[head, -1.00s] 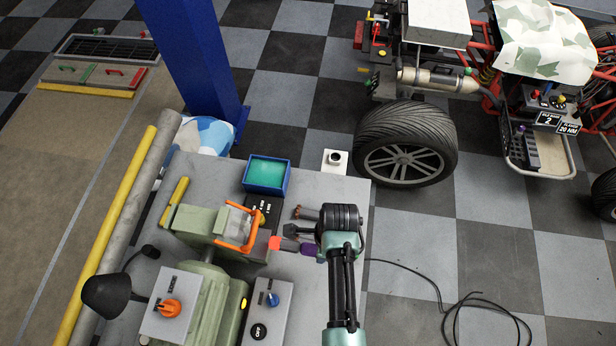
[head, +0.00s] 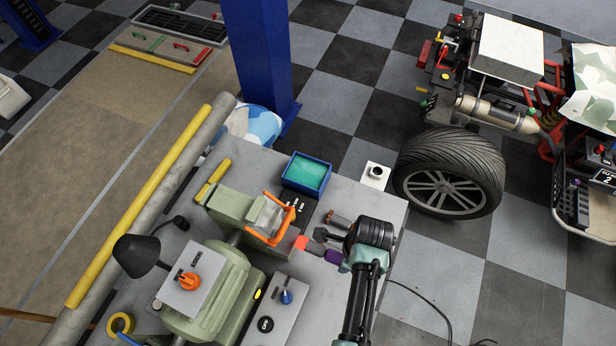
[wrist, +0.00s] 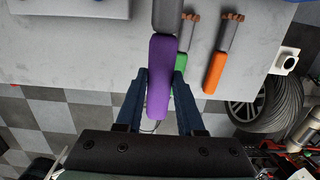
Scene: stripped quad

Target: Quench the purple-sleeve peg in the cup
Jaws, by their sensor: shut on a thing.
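The purple-sleeve peg (head: 333,256) has a grey shaft and a bright red-orange end pointing left in the head view. In the wrist view its purple sleeve (wrist: 160,72) lies between the fingers of my gripper (wrist: 160,84), which is shut on it; the red end is out of that view. In the head view my gripper (head: 347,252) is at the bench's right side, partly hidden by my arm. The likely cup, a square blue container (head: 289,181) with teal liquid, stands at the bench's back edge, above and apart from the peg.
A green machine with an orange handle (head: 281,228) stands left of the peg. Pegs with green (wrist: 181,62) and orange (wrist: 214,72) sleeves lie beside it. A lamp (head: 137,256) stands left.

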